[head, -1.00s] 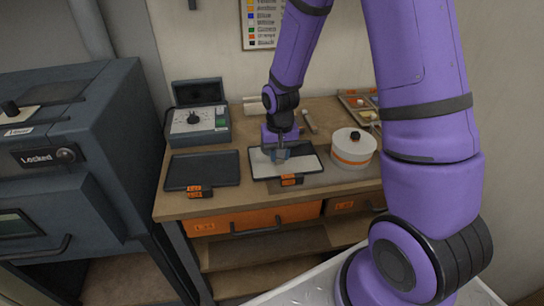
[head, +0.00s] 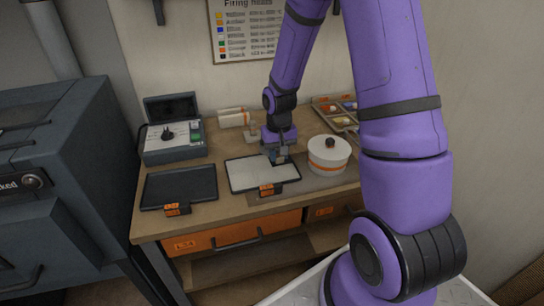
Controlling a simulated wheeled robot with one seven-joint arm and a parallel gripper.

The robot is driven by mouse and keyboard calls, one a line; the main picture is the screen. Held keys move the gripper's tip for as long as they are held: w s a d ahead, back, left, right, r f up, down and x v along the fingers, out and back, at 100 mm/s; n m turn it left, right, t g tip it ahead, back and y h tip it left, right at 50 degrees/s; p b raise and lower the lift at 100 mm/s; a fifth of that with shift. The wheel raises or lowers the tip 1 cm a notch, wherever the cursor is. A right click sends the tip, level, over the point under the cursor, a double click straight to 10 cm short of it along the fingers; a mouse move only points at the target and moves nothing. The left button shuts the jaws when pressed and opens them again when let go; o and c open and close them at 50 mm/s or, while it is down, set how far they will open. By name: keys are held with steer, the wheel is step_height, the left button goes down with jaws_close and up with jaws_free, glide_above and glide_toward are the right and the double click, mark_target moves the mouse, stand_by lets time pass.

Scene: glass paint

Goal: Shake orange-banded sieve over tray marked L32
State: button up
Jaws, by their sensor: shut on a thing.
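My gripper (head: 280,157) is low over the right back part of the middle tray (head: 235,189). It is shut on a small blue-grey thing (head: 280,155), too small to identify. The middle tray is dark-rimmed with a pale sheet inside, and an orange tag hangs at its front. A dark empty tray (head: 180,186) lies to its left with a similar tag. I cannot read either tag surely. A round white vessel with an orange band and black knob (head: 328,157) stands upright on the bench, right of my gripper and apart from it.
A grey control box (head: 173,142) with raised lid stands at the back left of the bench. A sectioned paint tray (head: 335,110) is at the back right. A dark kiln-like cabinet (head: 60,165) is left. Orange drawers (head: 240,232) are below. My upper arm covers the bench's right side.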

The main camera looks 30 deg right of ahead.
steer(key=shift+w+d, duration=0.15)
steer(key=shift+d, duration=1)
steer(key=shift+w+d, duration=0.15)
steer(key=shift+d, duration=0.95)
steer(key=shift+w+a, duration=0.8)
steer(key=shift+a, duration=1.95)
steer(key=shift+w+a, duration=0.75)
steer(key=shift+a, duration=2)
steer(key=shift+w+a, duration=0.8)
steer(key=shift+a, duration=1.95)
steer(key=shift+s+d, duration=0.8)
steer(key=shift+d, duration=1.95)
steer(key=shift+s+d, duration=0.75)
steer(key=shift+d, duration=2)
steer(key=shift+s+d, duration=0.8)
steer(key=shift+d, duration=1.95)
steer(key=shift+r, duration=0.1)
steer(key=shift+r, duration=2.4)
